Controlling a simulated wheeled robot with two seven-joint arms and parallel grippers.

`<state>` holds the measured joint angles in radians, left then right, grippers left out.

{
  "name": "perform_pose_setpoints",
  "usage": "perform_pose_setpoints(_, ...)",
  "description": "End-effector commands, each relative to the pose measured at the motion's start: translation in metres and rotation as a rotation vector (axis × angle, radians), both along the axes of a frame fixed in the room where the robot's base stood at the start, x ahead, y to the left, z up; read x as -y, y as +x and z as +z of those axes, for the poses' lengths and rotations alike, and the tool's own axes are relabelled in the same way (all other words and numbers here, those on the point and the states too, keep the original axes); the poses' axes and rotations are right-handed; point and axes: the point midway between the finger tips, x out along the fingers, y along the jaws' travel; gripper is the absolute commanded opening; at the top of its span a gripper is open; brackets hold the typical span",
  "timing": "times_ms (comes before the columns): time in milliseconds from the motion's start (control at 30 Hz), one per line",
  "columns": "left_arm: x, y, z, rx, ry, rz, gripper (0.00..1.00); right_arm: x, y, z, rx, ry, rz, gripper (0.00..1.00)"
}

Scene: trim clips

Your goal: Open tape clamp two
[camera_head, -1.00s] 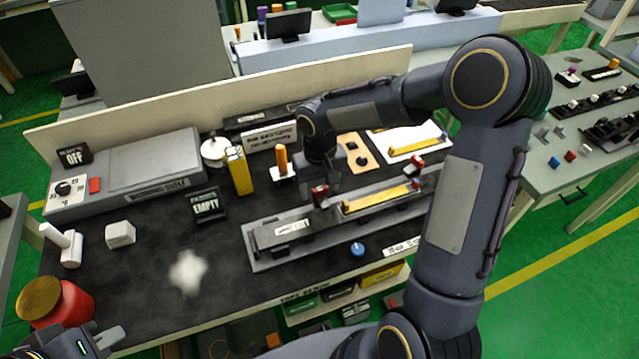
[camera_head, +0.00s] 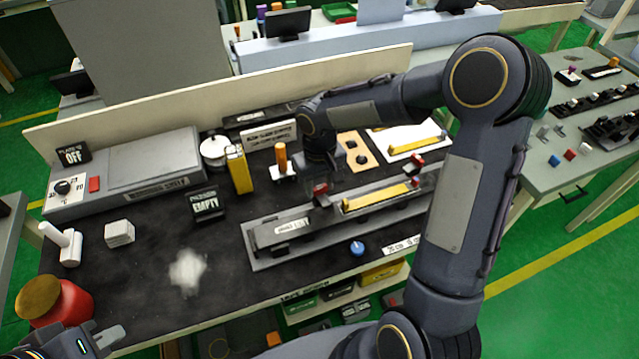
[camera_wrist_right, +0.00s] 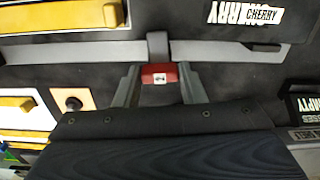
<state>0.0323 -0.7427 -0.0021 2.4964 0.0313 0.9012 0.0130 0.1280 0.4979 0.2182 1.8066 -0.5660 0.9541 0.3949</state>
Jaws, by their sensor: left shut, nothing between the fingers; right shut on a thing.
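A grey fixture rail (camera_head: 262,262) runs across the front of the dark bench top, with a yellow strip (camera_head: 380,196) along its right part. Two red-tipped clamps stand on it: one red clamp (camera_head: 320,190) near its middle, and another red clamp (camera_head: 417,163) at the right. My right gripper (camera_head: 318,180) is over the middle clamp. In the right wrist view its fingers (camera_wrist_right: 158,88) are on both sides of the red clamp tab (camera_wrist_right: 160,75), which carries a small unreadable white label. My left gripper (camera_head: 108,338) is shut and empty at the lower left.
A yellow box (camera_head: 239,170), an orange-handled tool (camera_head: 282,160) and a black EMPTY sign (camera_head: 206,204) stand behind the rail. A red pot (camera_head: 62,303) stands near my left gripper. The bench's left middle is mostly clear.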

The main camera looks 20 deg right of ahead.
Motion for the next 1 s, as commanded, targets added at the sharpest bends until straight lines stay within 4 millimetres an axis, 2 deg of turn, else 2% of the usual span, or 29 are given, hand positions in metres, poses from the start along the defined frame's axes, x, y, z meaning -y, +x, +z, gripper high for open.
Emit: perform_pose_setpoints(1000,0.0,0.0,-0.0028,0.0,0.0,0.0,0.0,0.0,0.0011,0.0019,0.004,0.0,0.906,0.14)
